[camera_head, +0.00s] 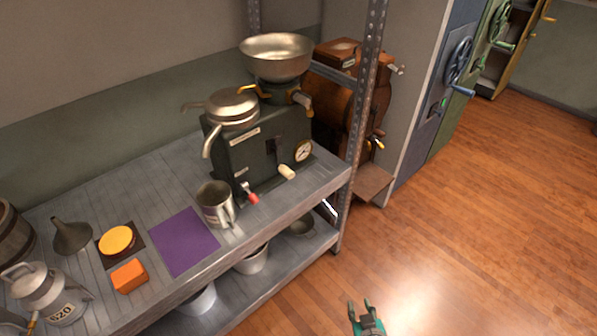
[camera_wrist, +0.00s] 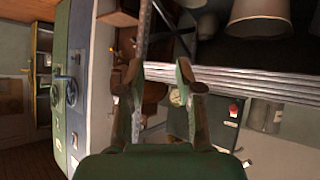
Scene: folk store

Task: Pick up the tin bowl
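A larger wide metal bowl (camera_head: 276,57) sits on top of the dark machine; I cannot tell which is the tin bowl. My green gripper (camera_head: 360,304) is low over the wooden floor, in front and to the right of the shelf, apart from both bowls. In the wrist view, my gripper (camera_wrist: 160,72) has its two fingers spread with nothing held between them. That view is upside down.
The metal shelf (camera_head: 285,212) has an upright post (camera_head: 364,100) at its right end. Pails (camera_head: 252,262) stand on the lower shelf; one pail (camera_wrist: 258,18) shows in the wrist view. A metal jug (camera_head: 213,203) stands above. The wooden floor (camera_head: 460,210) is clear.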

